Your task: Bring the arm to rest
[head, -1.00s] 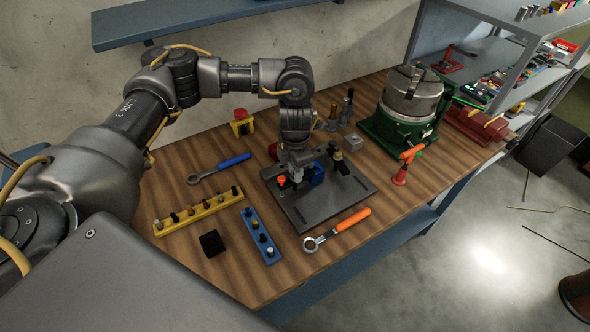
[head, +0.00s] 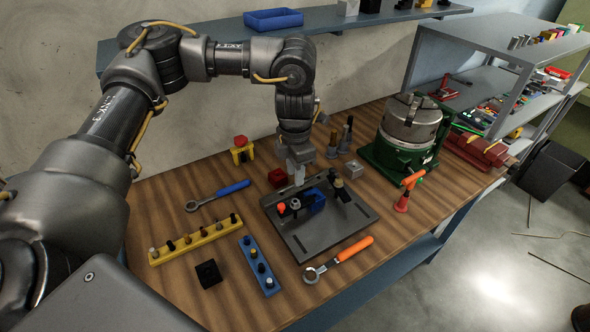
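My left arm comes in from the left and bends down over the workbench. Its gripper (head: 299,178) points downward just above the far-left part of the grey tray (head: 318,238). Its fingers show as one narrow light-grey shape, and I cannot tell whether they are apart. No held thing can be made out. On the tray below stand an orange-topped peg (head: 281,209), a grey ringed piece (head: 295,204) and a small blue bin (head: 315,201). My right gripper is not in view.
A blue-handled wrench (head: 218,196), a yellow peg rail (head: 196,241), a blue peg rail (head: 260,267), a black block (head: 208,274) and an orange-handled wrench (head: 338,259) lie around the tray. A green-based chuck (head: 408,125) stands right. A blue shelf (head: 350,22) hangs behind.

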